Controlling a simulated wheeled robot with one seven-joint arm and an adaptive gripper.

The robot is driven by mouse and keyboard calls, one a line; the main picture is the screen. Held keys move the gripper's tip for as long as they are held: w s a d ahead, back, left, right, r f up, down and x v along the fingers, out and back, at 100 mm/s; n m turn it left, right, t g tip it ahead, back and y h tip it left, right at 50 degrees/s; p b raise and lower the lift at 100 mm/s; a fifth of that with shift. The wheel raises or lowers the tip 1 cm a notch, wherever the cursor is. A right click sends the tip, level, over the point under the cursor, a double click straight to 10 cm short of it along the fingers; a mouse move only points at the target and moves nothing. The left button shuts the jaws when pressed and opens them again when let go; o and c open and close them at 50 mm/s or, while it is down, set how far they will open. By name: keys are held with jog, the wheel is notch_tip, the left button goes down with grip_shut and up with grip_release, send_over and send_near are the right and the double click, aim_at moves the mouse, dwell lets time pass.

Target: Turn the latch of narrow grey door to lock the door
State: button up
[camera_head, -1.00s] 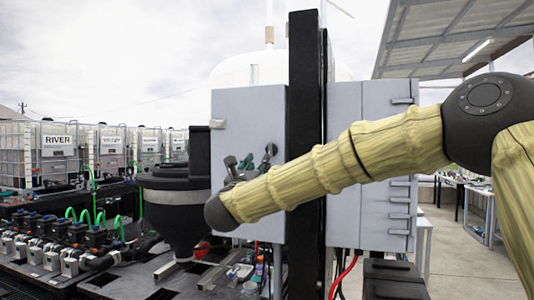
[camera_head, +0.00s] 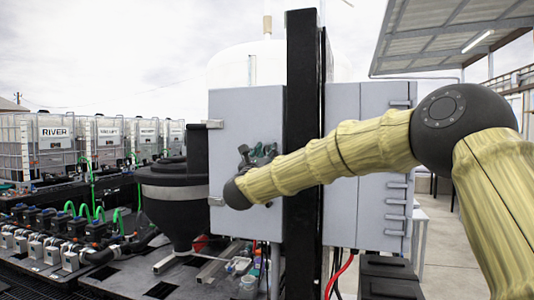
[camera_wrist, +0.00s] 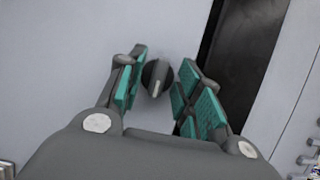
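The narrow grey door (camera_head: 232,115) is the front of a grey box left of a black post. It also fills the left and middle of the wrist view (camera_wrist: 60,60). The latch (camera_wrist: 157,77) is a dark round knob with a light line on its raised grip. In the wrist view it sits between the teal-padded fingers of my gripper (camera_wrist: 158,90). The fingers are apart, with a gap on both sides of the latch. In the head view my gripper (camera_head: 258,155) is in front of the door, and my arm hides part of it.
The black post (camera_head: 302,130) stands right of the door and also shows in the wrist view (camera_wrist: 245,60). A second grey cabinet (camera_head: 370,125) with side hinges stands beyond it. A black hopper (camera_head: 172,195) is to the left, near hoses and valves.

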jog(key=shift+c, duration=0.4)
jog(key=shift+s+r, duration=0.1)
grip_shut()
